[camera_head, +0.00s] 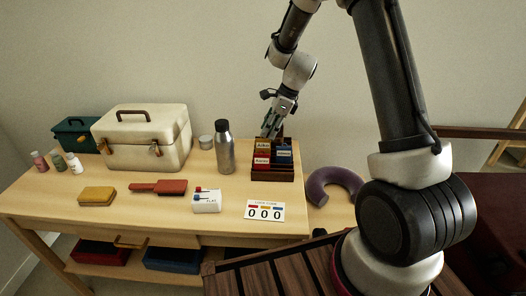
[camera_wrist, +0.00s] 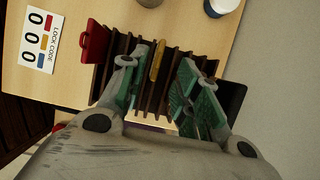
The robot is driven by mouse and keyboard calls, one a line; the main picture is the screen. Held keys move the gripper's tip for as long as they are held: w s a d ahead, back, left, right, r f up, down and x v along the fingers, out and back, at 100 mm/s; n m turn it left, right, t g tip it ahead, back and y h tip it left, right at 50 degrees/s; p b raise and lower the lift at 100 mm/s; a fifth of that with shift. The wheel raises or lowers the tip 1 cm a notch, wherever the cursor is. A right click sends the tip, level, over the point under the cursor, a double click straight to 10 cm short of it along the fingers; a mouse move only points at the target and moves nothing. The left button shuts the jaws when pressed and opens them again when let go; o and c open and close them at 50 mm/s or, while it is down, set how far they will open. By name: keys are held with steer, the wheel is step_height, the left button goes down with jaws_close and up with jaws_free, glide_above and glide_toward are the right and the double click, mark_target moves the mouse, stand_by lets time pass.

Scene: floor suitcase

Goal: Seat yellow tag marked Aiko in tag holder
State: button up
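The yellow tag marked Aiko (camera_head: 263,146) stands in the back left part of a dark wooden slotted rack (camera_head: 286,174) on the table. In the wrist view its yellow edge (camera_wrist: 157,60) shows between my fingers. My gripper (camera_head: 270,131) is over the rack, pointing down. In the wrist view my gripper (camera_wrist: 160,88) is open, with green finger pads on either side of the yellow tag and a gap to the right pad. A red tag (camera_head: 261,161) and a blue tag (camera_head: 284,151) also stand in the rack. I cannot tell which part is the tag holder.
A steel bottle (camera_head: 224,150) stands left of the rack, with a cream case (camera_head: 140,140) farther left. A lock code card (camera_head: 264,210) and a white box (camera_head: 207,203) lie in front. A purple neck pillow (camera_head: 334,184) is to the right. Bare tabletop lies between them.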

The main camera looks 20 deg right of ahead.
mark_target(264, 139)
steer(key=x, duration=0.4)
steer(key=shift+s+a+f, duration=0.1)
steer(key=shift+a+f, duration=0.15)
steer(key=shift+f, duration=0.1)
jaws_close()
steer(key=shift+r, duration=0.1)
